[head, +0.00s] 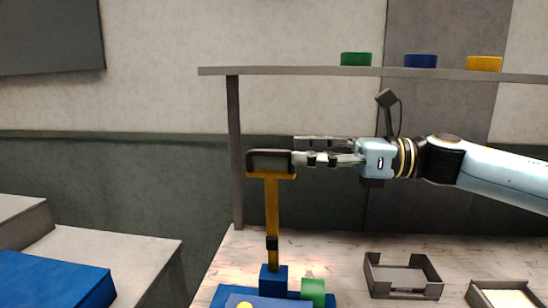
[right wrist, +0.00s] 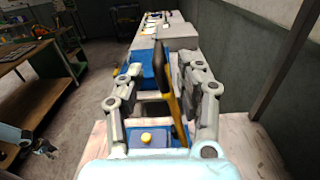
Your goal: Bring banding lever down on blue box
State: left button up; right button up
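The banding lever stands upright, its yellow arm (head: 272,210) rising from a blue base (head: 273,281) to a dark handle (head: 268,161). My right gripper (head: 296,148) is level with the handle, just at its right, with its fingers apart. In the right wrist view, the spread fingers (right wrist: 150,75) show on either side of the lever's yellow arm (right wrist: 176,108); I cannot tell whether either touches it. A blue box with a yellow spot (right wrist: 148,138) shows low in that view; in the head view it (head: 262,303) is mostly cut off.
A shelf (head: 300,71) above carries green (head: 356,59), blue (head: 420,61) and yellow (head: 484,64) pieces. A dark tray (head: 402,275) and a lighter tray (head: 502,295) lie right.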

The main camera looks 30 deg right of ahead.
aim_at(274, 153)
jog(key=x, duration=0.1)
jog(key=p+x, duration=0.1)
jog(key=x, duration=0.1)
jog(key=p+x, duration=0.1)
jog(key=shift+w+a+r, duration=0.1)
jog(key=shift+a+r, duration=0.15)
jog(key=shift+w+a+f, duration=0.2)
jog(key=shift+w+a, duration=0.15)
jog(key=shift+a, duration=0.1)
jog(key=shift+c, duration=0.2)
grip_shut()
